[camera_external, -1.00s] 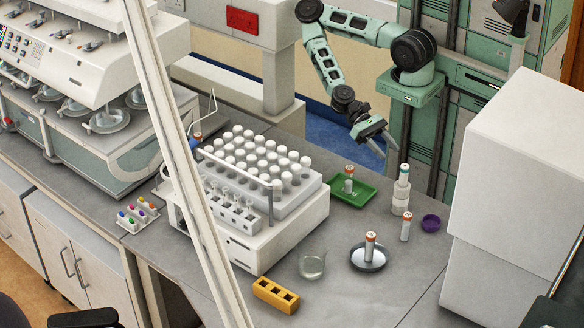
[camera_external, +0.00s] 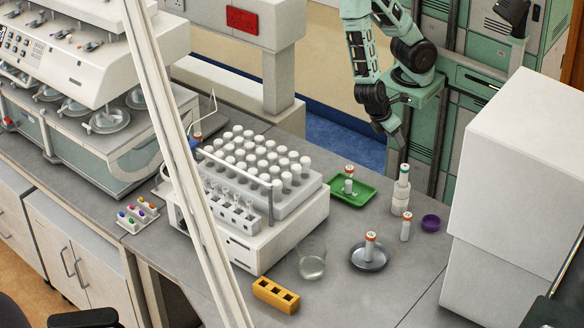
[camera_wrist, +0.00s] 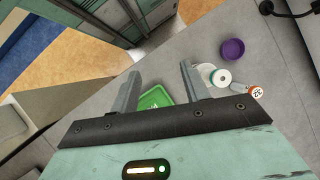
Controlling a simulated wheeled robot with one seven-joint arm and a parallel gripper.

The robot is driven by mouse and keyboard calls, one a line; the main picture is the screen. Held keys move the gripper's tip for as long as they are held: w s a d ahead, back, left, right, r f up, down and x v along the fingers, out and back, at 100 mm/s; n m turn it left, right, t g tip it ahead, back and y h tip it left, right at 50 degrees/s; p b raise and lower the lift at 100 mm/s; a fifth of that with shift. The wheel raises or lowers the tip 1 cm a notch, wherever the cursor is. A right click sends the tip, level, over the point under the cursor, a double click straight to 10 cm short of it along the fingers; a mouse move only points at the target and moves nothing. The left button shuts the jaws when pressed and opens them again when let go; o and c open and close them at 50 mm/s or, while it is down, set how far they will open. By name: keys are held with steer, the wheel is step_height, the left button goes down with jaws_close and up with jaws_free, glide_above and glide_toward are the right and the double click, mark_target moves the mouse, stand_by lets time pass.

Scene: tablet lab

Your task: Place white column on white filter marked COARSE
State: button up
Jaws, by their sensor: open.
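My gripper (camera_external: 398,138) hangs open and empty above the bench's back edge; its two fingers show apart in the wrist view (camera_wrist: 157,72). A tall white stacked piece with a teal-banded top (camera_external: 401,190) stands on the bench below and right of it, also in the wrist view (camera_wrist: 221,77). Slim white cylinders with orange caps stand on the green tray (camera_external: 364,197), on the round metal dish (camera_external: 370,262), and on the bench beside the stack (camera_external: 406,228). No COARSE marking is legible, so I cannot tell which piece is the column or filter.
A purple round cup (camera_external: 431,222) lies right of the stack. A large white box (camera_external: 510,190) stands at right. A rack of white-capped vials (camera_external: 262,165), a glass beaker (camera_external: 312,266) and a yellow block (camera_external: 275,295) are left and front.

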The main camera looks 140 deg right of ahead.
steer(key=s+a+r+n+t+h, duration=0.1)
steer(key=a+r+n+t, duration=0.4)
steer(key=a+r+n, duration=0.7)
step_height(320, 180, up, 2)
steer(key=shift+s+a+h, duration=0.4)
steer(key=shift+s+a, duration=0.1)
steer(key=shift+s, duration=0.3)
steer(key=shift+f, duration=0.1)
step_height(320, 180, down, 14)
steer(key=b, duration=1.3)
steer(key=shift+r, duration=0.25)
